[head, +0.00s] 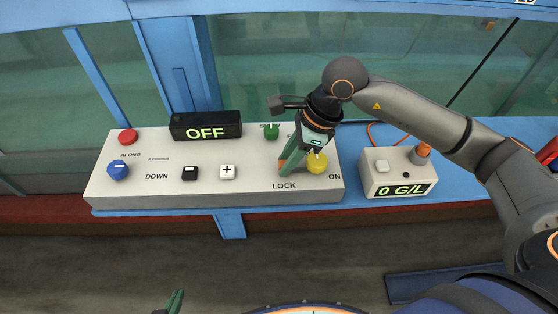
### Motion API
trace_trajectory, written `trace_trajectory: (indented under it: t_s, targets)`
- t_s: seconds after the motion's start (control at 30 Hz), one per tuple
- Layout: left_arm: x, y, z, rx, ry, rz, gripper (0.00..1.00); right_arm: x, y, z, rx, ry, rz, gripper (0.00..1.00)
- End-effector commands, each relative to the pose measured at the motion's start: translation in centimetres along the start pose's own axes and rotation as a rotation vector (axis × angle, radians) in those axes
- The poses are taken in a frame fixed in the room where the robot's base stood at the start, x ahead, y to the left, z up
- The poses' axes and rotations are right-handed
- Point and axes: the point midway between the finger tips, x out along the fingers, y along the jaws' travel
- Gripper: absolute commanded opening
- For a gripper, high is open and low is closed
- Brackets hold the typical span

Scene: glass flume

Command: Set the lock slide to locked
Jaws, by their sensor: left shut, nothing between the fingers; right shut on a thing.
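The white control panel (105,190) has a LOCK label at its front edge. The lock slide sits just above that label and is mostly hidden by my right gripper (288,168); I cannot tell its position. The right gripper reaches down from the upper right, its green fingers shut on the lock slide. A yellow knob (318,163) is just right of the fingers, near the word ON. My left gripper (175,301) shows only as green fingertips at the bottom edge, shut and empty, well away from the panel.
The panel also carries a red button (128,137), a blue knob (118,171), a black button (190,173), a white plus button (228,172), a green knob (271,131) and a display (205,126) reading OFF. A meter box (381,166) reading 0 G/L stands to the right.

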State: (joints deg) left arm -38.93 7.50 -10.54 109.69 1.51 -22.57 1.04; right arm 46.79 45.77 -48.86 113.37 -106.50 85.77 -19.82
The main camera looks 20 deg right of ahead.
Motion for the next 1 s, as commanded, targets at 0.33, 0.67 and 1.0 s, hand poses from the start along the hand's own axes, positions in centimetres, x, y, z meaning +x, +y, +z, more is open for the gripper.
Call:
trace_trajectory:
  t_s: [0.33,0.67,1.0]
  targets:
    - [0.2,0.0,0.3,0.000,0.000,0.000,0.00,-0.3,-0.1,-0.6,0.000,0.004,-0.003,0.32]
    - [0.3,0.0,0.3,0.000,0.000,0.000,0.00,-0.2,0.0,-0.5,-0.001,0.001,-0.002,0.60]
    - [0.4,0.0,0.5,0.000,0.000,0.000,0.00,-1.8,-0.1,-0.5,-0.001,0.000,-0.005,0.60]
